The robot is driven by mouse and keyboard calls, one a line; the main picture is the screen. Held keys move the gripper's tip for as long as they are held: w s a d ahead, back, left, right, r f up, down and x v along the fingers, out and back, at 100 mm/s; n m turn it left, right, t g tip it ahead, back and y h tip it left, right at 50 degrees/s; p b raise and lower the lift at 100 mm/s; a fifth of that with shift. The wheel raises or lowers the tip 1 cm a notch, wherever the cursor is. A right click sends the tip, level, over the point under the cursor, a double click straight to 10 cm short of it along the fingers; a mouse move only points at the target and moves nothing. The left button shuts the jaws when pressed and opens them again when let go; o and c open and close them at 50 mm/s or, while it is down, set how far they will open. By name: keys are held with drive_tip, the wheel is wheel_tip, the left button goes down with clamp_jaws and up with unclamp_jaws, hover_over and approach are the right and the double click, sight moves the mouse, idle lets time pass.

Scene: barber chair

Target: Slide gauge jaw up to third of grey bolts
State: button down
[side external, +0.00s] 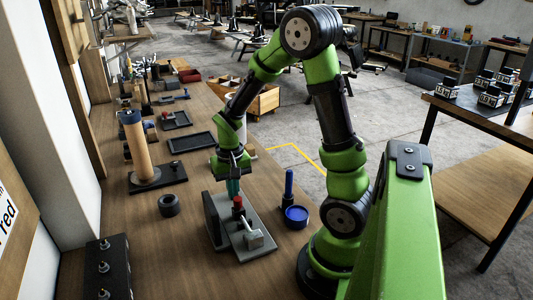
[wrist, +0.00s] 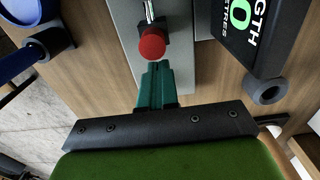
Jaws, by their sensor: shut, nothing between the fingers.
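The gauge has a flat grey base (side external: 262,246) on the bench, with an upright dark panel on its left side. A red knob (side external: 238,202) and a light grey block (side external: 252,238) sit on it. I cannot tell for sure which part is the jaw. My gripper (side external: 233,190) points down with its teal fingers together, just behind the red knob. In the wrist view the shut fingertips (wrist: 156,66) are close to the red knob (wrist: 152,44); contact is unclear. A black block (side external: 108,270) with several grey bolts (side external: 103,267) stands at the front left.
A black ring (side external: 169,205) lies left of the gauge. A blue dish (side external: 296,215) and a blue upright cylinder (side external: 289,186) stand to its right. A tan cylinder (side external: 142,150) on a black base and dark trays (side external: 191,142) are farther back.

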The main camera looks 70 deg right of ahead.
wheel_tip(320, 180, up, 8)
idle(0.7)
drive_tip(key=shift+w, duration=0.1)
drive_tip(key=s+a+r+n+t+y, duration=0.1)
drive_tip(key=s+a+r+n+t, duration=0.1)
drive_tip(key=a+r, duration=0.3)
drive_tip(key=s+a+r+n+t+y, duration=0.1)
drive_tip(key=s+a+r+n+t, duration=0.2)
drive_tip(key=a, duration=0.6)
wheel_tip(320, 180, up, 3)
drive_tip(key=shift+s+a+f+t, duration=0.15)
drive_tip(key=shift+s+a+t, duration=0.25)
drive_tip(key=shift+s+t, duration=0.55)
